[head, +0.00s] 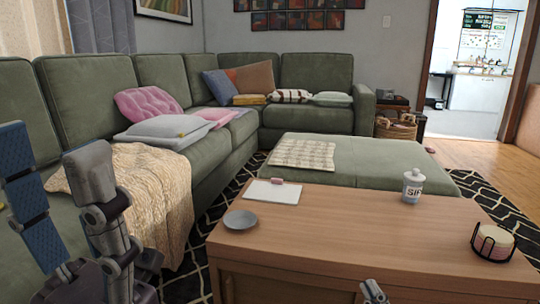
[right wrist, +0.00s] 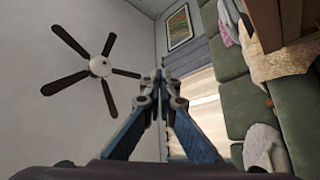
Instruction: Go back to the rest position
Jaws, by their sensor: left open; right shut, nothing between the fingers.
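My left gripper (head: 56,172) is large in the lower left of the head view. Its fingers stand apart and upright, with nothing between them, in front of the green sofa. The tip of my right gripper (head: 373,291) just shows at the bottom edge of the head view, by the front of the wooden table. In the right wrist view my right gripper (right wrist: 162,84) has its fingers together and holds nothing. That view looks toward the ceiling and wall, and the sofa appears sideways at its right.
The wooden table (head: 330,232) carries a grey dish (head: 240,219), a clipboard (head: 272,192), a white jar (head: 412,187) and a coaster holder (head: 492,242). A green sofa (head: 95,92) with cushions and a beige throw (head: 140,188) runs along the left. Wooden floor is open at right.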

